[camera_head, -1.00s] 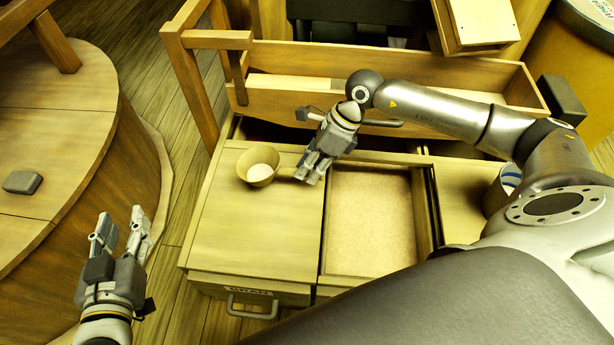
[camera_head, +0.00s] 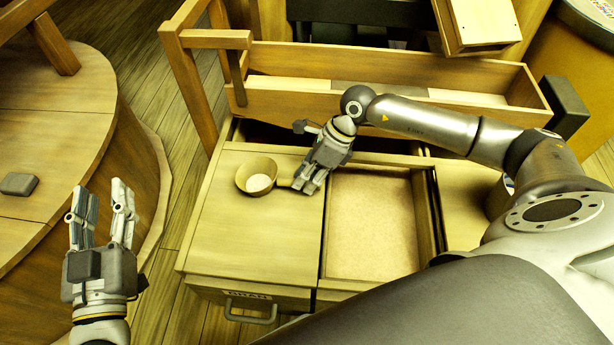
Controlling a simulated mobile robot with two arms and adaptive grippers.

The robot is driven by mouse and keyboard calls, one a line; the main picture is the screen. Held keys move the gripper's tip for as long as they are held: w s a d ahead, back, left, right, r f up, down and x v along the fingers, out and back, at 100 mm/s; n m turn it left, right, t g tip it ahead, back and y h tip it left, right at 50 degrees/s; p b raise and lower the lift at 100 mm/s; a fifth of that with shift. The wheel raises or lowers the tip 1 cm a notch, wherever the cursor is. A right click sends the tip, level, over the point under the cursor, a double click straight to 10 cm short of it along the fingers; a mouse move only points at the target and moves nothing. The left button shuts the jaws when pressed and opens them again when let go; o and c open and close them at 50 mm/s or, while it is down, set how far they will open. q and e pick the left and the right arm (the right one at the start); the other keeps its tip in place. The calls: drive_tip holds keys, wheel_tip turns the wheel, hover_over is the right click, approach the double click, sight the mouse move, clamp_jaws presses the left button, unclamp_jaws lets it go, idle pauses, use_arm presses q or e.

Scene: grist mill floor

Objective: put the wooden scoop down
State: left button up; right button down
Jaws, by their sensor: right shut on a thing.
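The wooden scoop (camera_head: 246,174) has a round bowl with white contents inside. It is over the left part of the wooden bin top (camera_head: 250,225), near its back edge; I cannot tell whether it touches the surface. My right gripper (camera_head: 305,188) is shut on the scoop's short handle at the right of the bowl, and its fingers hide most of the handle. My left gripper (camera_head: 103,205) is open and empty, with fingers pointing up, between the round wooden platform and the bin.
An open compartment (camera_head: 370,225) with a pale floor lies right of the bin top. A long wooden trough (camera_head: 290,92) stands behind. A drawer with a grey handle (camera_head: 251,309) is in front. The round platform (camera_head: 60,130) with a grey block (camera_head: 19,184) is at left. The bin top's front is clear.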

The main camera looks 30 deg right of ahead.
drive_tip(key=c, duration=1.3)
unclamp_jaws()
drive_tip(key=shift+r, duration=0.1)
